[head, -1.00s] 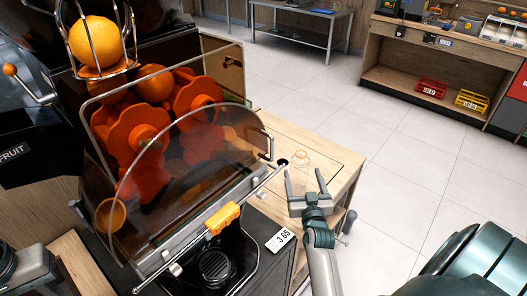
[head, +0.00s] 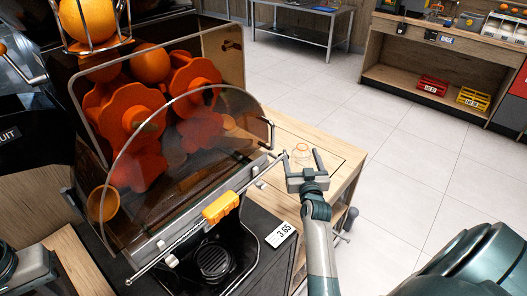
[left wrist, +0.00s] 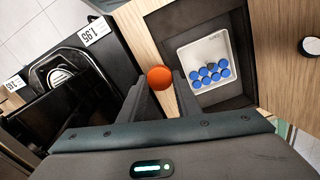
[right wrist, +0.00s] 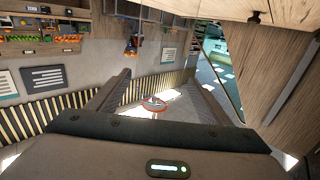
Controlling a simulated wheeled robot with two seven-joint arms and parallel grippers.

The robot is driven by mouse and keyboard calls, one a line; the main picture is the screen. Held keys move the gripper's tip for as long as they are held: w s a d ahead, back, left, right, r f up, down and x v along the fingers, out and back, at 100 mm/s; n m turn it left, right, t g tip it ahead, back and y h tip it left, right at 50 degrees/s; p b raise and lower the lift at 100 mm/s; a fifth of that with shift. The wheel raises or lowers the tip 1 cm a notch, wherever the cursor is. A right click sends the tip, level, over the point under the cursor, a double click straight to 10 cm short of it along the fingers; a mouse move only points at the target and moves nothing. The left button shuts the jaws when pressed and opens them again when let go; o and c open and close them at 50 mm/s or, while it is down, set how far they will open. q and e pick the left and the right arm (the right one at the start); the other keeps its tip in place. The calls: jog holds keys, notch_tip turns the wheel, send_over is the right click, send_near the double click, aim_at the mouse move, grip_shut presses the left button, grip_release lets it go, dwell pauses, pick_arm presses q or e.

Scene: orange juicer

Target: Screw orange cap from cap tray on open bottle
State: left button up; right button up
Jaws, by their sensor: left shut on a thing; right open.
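My left gripper (left wrist: 157,98) is shut on an orange cap (left wrist: 160,77), held at its fingertips in the left wrist view. Only part of my left arm shows at the lower left of the head view. The cap tray (left wrist: 208,85) lies close by, recessed in the wood, with several blue caps in it. Contact cannot be told.
A price tag (head: 280,235) lies on the black front counter. The tiled floor to the right is clear.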

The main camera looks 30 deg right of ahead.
pick_arm(q)
notch_tip(320, 180, down, 2)
jog(key=shift+f+b, duration=0.2)
jog(key=shift+b, duration=0.8)
pick_arm(e)
jog(key=x, duration=0.3)
jog(key=shift+d+f, duration=0.1)
jog(key=shift+d, duration=0.05)
pick_arm(q)
jog(key=shift+f, duration=0.3)
pick_arm(e)
jog(key=shift+w+d, duration=0.35)
jog(key=shift+w, duration=0.25)
jog(key=c, duration=1.5)
jog(key=shift+r, duration=0.3)
